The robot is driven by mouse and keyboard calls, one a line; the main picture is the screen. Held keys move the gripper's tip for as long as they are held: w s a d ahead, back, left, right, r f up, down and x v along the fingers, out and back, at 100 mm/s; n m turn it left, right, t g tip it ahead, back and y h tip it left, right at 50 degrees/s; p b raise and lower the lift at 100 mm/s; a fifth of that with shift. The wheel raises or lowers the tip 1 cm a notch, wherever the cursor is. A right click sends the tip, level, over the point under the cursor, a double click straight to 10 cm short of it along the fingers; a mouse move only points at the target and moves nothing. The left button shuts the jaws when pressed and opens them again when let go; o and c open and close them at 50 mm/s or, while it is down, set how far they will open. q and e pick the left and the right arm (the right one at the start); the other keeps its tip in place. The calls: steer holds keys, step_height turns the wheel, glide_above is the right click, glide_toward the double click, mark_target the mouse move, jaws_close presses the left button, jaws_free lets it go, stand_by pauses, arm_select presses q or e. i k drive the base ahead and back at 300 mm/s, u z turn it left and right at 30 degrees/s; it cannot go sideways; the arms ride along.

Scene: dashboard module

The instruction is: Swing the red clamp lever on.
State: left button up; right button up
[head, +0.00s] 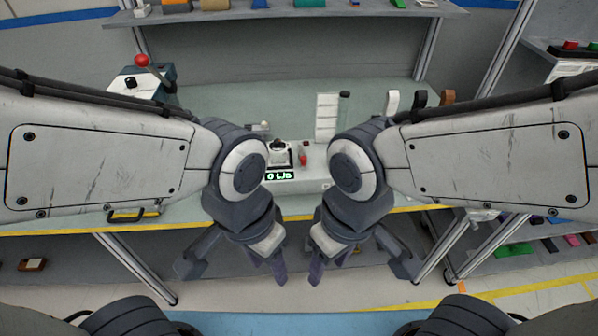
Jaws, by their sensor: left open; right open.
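A small red handle (303,155) stands on the pale dashboard module (313,175) at the middle of the bench, just right of a dark round part. A second red part, a ball-topped lever (142,61), rises from a white and dark box at the back left. I cannot tell for sure which is the clamp lever. My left gripper (235,268) is open and empty, pointing down in front of the bench edge. My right gripper (358,268) is open and empty beside it. Both are nearer to me than the module and apart from both red parts. My wrists hide parts of the bench.
A shelf (290,14) runs behind. The bench has a yellow front edge (60,232). Bare bench top lies behind the module.

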mark_target(302, 153)
steer(key=z, duration=1)
steer(key=i, duration=0.5)
steer(key=u, duration=1.15)
